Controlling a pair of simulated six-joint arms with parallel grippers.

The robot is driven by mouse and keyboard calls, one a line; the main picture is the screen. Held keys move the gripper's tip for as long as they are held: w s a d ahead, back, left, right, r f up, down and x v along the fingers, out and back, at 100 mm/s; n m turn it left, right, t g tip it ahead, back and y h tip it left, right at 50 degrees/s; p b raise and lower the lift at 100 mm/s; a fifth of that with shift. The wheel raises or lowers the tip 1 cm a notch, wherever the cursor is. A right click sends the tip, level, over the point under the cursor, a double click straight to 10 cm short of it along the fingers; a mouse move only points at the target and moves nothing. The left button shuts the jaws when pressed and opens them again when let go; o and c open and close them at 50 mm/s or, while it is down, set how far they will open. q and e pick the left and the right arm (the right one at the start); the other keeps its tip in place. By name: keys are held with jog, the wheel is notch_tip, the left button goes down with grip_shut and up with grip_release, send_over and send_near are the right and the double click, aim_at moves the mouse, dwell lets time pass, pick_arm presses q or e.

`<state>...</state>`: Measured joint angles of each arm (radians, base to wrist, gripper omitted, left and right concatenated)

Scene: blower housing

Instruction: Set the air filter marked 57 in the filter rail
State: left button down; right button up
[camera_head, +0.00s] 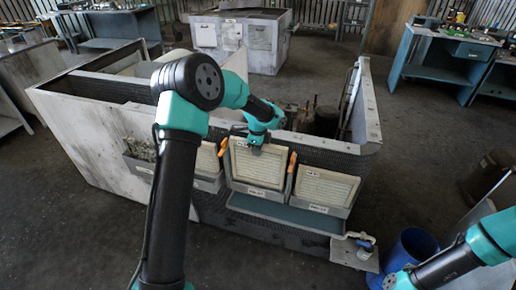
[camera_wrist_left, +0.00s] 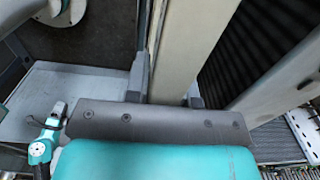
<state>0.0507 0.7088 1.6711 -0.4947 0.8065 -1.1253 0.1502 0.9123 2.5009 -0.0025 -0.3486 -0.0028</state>
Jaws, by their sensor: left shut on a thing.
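My left gripper (camera_head: 257,141) is shut on the top edge of a pale framed air filter (camera_head: 258,168) in the head view. In the left wrist view the filter's beige edge (camera_wrist_left: 178,50) stands between the two fingers of the left gripper (camera_wrist_left: 167,92). The filter is upright in front of the middle holder (camera_head: 257,192), between two orange clips (camera_head: 223,147). Whether it is fully seated cannot be told. Its label is too small to read. My right arm is at the lower right; its gripper (camera_wrist_left: 58,108) seems to show small in the left wrist view.
A second pale filter (camera_head: 326,187) stands in a bin to the right, and another (camera_head: 207,160) to the left. A blue bucket (camera_head: 412,247) and a pipe valve (camera_head: 361,243) are at the lower right. Open floor lies in front.

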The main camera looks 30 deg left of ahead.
aim_at(258, 162)
pick_arm(q)
jog(key=shift+f, duration=2.5)
dwell(0.4)
jog(key=shift+f, duration=1.2)
dwell(0.8)
jog(key=shift+c, duration=2.1)
grip_release()
